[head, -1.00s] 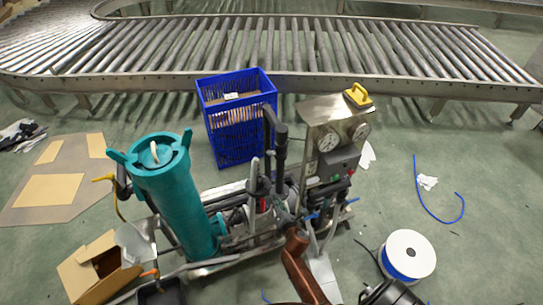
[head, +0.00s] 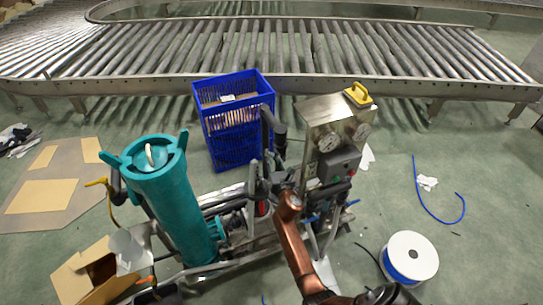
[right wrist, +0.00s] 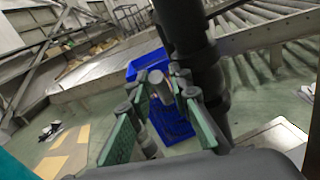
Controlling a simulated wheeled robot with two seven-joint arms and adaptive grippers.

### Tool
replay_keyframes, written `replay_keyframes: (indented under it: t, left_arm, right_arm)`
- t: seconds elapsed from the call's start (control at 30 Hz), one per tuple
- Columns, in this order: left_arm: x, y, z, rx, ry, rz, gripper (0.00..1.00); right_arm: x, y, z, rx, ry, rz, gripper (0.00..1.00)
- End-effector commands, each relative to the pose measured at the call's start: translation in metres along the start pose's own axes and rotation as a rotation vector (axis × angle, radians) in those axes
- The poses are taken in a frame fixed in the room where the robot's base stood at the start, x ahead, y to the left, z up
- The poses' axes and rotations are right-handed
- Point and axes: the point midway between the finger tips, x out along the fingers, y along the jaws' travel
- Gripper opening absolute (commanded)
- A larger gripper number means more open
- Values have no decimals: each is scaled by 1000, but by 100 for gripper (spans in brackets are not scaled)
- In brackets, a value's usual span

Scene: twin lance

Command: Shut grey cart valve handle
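The cart (head: 205,268) carries a tall teal canister (head: 175,195) and a steel gauge box (head: 322,115). A grey valve handle (head: 253,171) stands roughly upright on the cart's middle pipework. My right gripper (head: 266,181) is beside it, at the end of the copper-coloured arm. In the right wrist view, the green-padded fingers of my right gripper (right wrist: 162,92) are spread, with the grey rounded end of a handle (right wrist: 160,86) between their tips. I cannot tell whether the pads touch it. The valve body is partly hidden by the gripper. My left gripper is not in view.
A thick dark pipe (right wrist: 205,75) rises close beside the right fingers. A blue crate (head: 235,120) stands behind the cart, before the roller conveyor (head: 270,50). A white-and-blue spool (head: 410,258) lies at right and an open carton (head: 95,272) at left. The right floor is mostly clear.

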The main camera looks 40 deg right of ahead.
Motion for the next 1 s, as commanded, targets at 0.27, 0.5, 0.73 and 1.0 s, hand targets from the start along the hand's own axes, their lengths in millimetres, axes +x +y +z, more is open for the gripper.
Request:
replay_keyframes:
  t: [0.27, 0.5, 0.73, 1.0]
  left_arm:
    - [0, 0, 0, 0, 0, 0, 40]
    - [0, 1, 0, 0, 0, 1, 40]
    - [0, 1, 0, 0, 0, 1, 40]
    - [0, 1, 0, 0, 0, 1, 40]
  right_arm:
    - [2, 0, 1, 1, -1, 0, 19]
    - [2, 0, 1, 1, -1, 0, 3]
    - [2, 0, 0, 1, 0, 0, 0]
    - [2, 0, 0, 1, 0, 0, 0]
